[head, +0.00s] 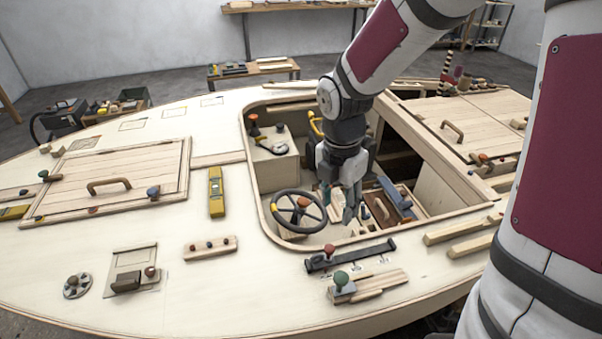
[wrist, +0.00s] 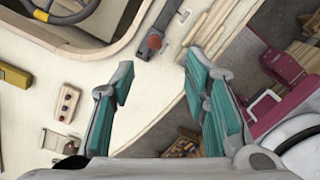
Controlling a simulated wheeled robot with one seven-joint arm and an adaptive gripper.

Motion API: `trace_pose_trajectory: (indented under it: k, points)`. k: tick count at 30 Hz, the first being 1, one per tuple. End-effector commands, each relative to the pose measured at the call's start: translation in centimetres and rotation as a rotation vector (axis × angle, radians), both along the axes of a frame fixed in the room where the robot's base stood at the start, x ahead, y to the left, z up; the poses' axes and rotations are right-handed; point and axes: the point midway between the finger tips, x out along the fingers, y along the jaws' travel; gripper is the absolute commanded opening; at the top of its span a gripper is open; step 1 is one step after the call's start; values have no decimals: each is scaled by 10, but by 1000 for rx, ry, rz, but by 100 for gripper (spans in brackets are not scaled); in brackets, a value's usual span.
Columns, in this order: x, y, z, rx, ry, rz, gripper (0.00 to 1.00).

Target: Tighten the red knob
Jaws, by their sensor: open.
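A dull red knob (head: 329,250) stands near the left end of a dark slotted bar (head: 372,252) on the pale deck, just in front of the cockpit opening. In the wrist view the red knob (wrist: 155,42) shows beyond the gap between my fingertips, on the dark bar (wrist: 147,52). My gripper (head: 340,204) hangs pointing down over the cockpit's front right part, behind the knob in the head view and apart from it. Its teal-padded fingers (wrist: 157,72) are spread and empty. Another reddish knob (head: 254,118) stands at the cockpit's back left.
A green knob (head: 341,278) on a wooden block stands close in front of the bar. A steering wheel (head: 299,211) is left of my gripper. A three-knob strip (head: 210,247) and a yellow level (head: 216,192) lie farther left, with bare deck between.

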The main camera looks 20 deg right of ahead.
Motion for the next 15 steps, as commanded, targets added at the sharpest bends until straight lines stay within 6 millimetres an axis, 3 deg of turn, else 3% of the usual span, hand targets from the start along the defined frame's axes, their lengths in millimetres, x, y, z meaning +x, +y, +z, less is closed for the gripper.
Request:
trace_pose_trajectory:
  k: [3, 8, 15]
  points:
    - [-2, 5, 0, 34, 5, 130, 42]
    - [1, 8, -6, 49, 3, 199, 42]
    - [2, 8, -39, 51, 6, 203, 42]
